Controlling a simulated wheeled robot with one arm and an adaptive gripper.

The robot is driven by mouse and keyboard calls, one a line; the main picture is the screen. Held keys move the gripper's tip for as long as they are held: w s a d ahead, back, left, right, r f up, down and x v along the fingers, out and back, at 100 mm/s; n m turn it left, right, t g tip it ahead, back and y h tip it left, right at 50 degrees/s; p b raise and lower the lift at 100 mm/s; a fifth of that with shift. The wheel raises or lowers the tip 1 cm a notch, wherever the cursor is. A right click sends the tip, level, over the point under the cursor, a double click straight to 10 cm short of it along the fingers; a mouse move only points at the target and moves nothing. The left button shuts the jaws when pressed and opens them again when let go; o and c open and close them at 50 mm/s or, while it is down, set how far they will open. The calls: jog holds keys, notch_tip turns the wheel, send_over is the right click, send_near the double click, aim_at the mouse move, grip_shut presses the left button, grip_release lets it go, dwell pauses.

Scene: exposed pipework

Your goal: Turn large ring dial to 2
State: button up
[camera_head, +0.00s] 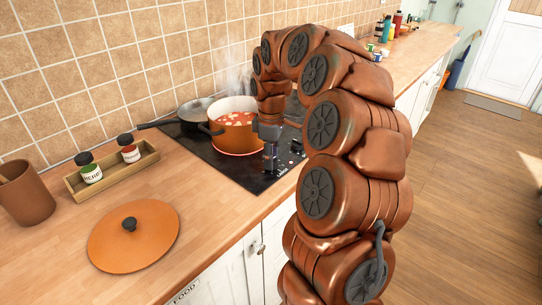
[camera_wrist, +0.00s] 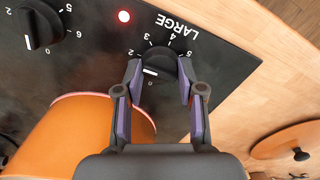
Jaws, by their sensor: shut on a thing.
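The large ring dial (camera_wrist: 160,68) is a black knob beside the word LARGE on the black cooktop in the wrist view. Numbers 2, 3, 4 and 5 and a 0 show around it. In the head view my gripper (camera_head: 270,165) points down at the cooktop's front right, beside the orange pot; the dial there is hard to make out.
A steaming orange pot (camera_head: 234,130) of red soup stands close to my gripper, with a glowing red ring at its base. A dark pan (camera_head: 196,111) is behind it. Another knob (camera_wrist: 40,24) is nearby. An orange lid (camera_head: 133,240) lies on the counter.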

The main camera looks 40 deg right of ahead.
dwell(0.4)
jog(key=o, duration=1.1)
jog(key=shift+o, duration=0.2)
notch_tip(320, 180, up, 12)
jog(key=shift+a, duration=0.1)
dwell(0.4)
